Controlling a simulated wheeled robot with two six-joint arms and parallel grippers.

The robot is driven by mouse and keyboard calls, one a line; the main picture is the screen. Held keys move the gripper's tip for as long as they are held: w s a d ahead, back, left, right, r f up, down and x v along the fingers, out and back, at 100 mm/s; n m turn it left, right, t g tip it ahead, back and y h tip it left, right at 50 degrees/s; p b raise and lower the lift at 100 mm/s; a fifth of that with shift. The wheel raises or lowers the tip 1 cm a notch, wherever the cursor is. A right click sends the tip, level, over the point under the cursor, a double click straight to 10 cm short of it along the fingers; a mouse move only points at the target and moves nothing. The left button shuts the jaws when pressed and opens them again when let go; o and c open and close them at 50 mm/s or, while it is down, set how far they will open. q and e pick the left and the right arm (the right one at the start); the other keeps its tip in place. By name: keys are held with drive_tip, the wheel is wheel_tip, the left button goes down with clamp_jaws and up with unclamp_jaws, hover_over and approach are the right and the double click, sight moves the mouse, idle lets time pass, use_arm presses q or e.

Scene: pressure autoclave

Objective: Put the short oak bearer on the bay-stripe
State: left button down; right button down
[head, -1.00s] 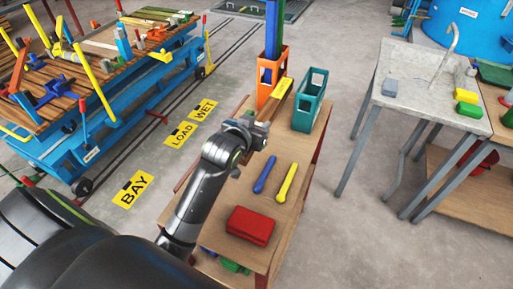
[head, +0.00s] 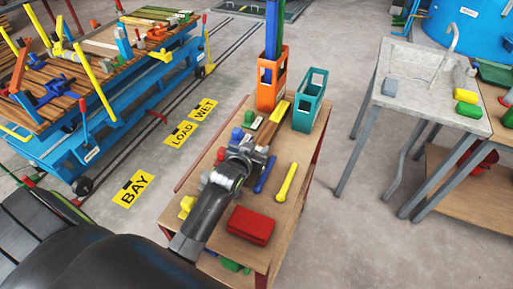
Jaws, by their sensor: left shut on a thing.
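My left gripper (head: 256,153) is over the wooden bench, shut on a brown wooden bar that looks like the short oak bearer (head: 271,125). The bar sticks out from the jaws toward the back right, to near the orange crate. I cannot tell whether it touches the bench top. The gripper and wrist hide its near end. The bay-stripe is the yellow floor marking lettered BAY (head: 133,188), left of the bench, with nothing on it. My right gripper is not in view.
The bench (head: 299,178) holds an orange crate (head: 270,91), a teal crate (head: 310,103), a blue tool (head: 265,178), a yellow tool (head: 286,182) and a red box (head: 250,225). Yellow LOAD (head: 180,134) and WET (head: 202,110) markings lie beyond BAY. A blue trolley (head: 90,155) stands left.

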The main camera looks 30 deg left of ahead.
use_arm(q)
drive_tip(key=c, duration=0.9)
unclamp_jaws()
